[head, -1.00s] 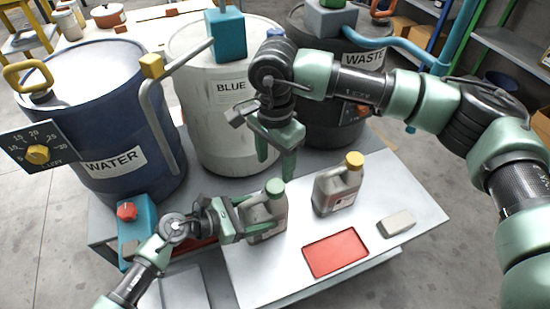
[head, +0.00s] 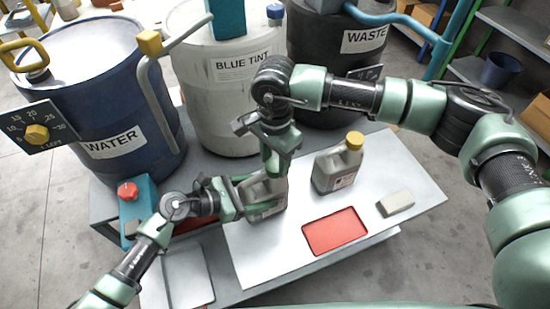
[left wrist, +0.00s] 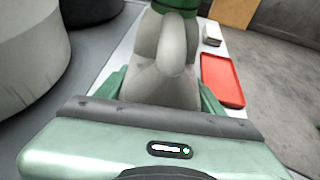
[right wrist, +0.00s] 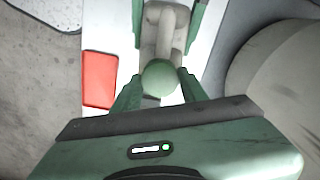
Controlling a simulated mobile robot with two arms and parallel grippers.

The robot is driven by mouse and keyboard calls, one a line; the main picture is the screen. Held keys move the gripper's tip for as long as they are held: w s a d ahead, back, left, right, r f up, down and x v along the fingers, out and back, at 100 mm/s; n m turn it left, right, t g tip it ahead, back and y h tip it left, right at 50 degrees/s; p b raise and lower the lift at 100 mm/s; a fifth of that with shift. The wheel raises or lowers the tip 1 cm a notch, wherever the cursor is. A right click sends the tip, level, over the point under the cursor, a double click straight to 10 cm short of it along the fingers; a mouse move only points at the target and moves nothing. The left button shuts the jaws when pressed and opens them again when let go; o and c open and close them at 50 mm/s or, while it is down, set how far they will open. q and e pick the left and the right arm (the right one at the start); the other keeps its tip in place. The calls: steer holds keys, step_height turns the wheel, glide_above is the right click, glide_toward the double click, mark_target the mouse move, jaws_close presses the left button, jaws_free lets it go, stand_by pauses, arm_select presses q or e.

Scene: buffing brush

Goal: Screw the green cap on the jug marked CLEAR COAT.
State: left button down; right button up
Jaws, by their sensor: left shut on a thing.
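A grey jug (head: 266,208) stands on the table, its label too small to read. My left gripper (head: 244,198) is shut on this jug's body, with a finger on each side in the left wrist view (left wrist: 160,92). A round green cap (right wrist: 159,78) shows at the top of this jug in the right wrist view; I cannot tell how far it is screwed on. A second grey jug (head: 336,170) with a yellow cap (head: 354,140) stands to the right.
A red tray (head: 335,231) and a grey block (head: 396,203) lie on the white table mat (head: 283,262). Blue (head: 95,110), white (head: 228,90) and black (head: 336,60) drums stand behind. A teal box with a red knob (head: 128,190) is at left.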

jaws_close()
steer(key=m, duration=0.8)
steer(key=shift+m, duration=0.3)
steer(key=o, duration=0.7)
jaws_free()
steer(key=shift+o, duration=0.2)
steer(key=shift+r, duration=2.3)
steer(key=shift+c, duration=0.3)
